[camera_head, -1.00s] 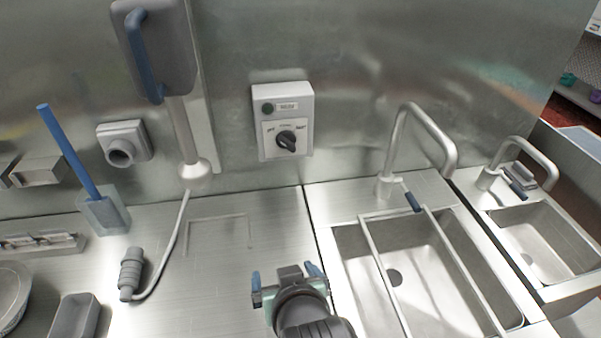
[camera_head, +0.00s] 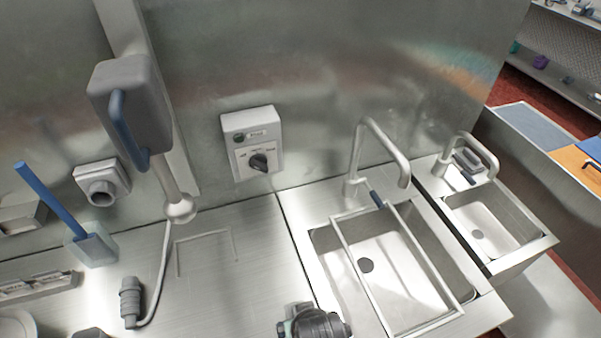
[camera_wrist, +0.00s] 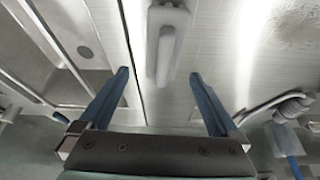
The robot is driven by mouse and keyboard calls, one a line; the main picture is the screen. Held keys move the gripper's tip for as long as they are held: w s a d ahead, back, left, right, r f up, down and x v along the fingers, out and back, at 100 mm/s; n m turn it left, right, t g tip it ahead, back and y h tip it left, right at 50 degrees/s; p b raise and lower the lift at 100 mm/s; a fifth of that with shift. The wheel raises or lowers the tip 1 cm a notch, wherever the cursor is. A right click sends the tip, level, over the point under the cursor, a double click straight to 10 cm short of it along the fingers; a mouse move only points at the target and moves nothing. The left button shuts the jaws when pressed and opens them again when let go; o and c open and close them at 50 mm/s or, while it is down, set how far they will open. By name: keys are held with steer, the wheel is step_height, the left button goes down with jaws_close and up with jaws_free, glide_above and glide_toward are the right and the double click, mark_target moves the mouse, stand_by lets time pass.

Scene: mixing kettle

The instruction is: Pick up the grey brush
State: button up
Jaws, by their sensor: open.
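In the wrist view, a pale grey, elongated object (camera_wrist: 166,42) lies on the steel surface at the top middle. It looks like the grey brush. It lies ahead of my gripper (camera_wrist: 159,73), in line with the gap between the two blue fingers. The fingers are spread open, with nothing held. Whether they reach down to its height, I cannot tell. Another small grey item (camera_head: 467,159) sits behind the small right sink.
A large sink (camera_head: 395,270) with a rail frame lies right of my wrist. A grey plug with a cable (camera_head: 130,302) and a blue-handled tool (camera_head: 50,200) are on the left. A mixer (camera_head: 130,105) and a switch box (camera_head: 252,143) are at the wall.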

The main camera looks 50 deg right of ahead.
steer(key=shift+a+p+x, duration=0.2)
steer(key=shift+p+x, duration=0.05)
steer(key=shift+x, duration=1.3)
steer(key=shift+a+p+x, duration=0.2)
steer(key=shift+p+x, duration=0.05)
steer(key=shift+x, duration=1.35)
steer(key=shift+s+f, duration=0.1)
steer(key=shift+s, duration=0.05)
steer(key=c, duration=1.5)
